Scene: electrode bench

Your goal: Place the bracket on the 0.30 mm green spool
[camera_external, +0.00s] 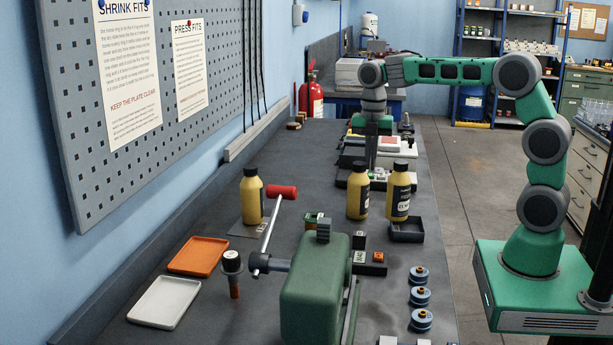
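My gripper (371,148) points straight down over the far part of the bench, beside several small fixtures. Its fingers are small and dark here, and I cannot tell whether they are open or shut or hold anything. Several small blue-rimmed spools stand in a row at the near right, one of them the middle spool (420,297). Their labels are too small to read, and I cannot pick out a green 0.30 mm spool. I cannot make out the bracket for certain.
A green press (317,290) with a red-handled lever stands at the near middle. Yellow bottles (357,198) stand beyond it. An orange tray (199,255) and a white tray (164,302) lie at the left. A black open box (407,236) is near the right edge.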

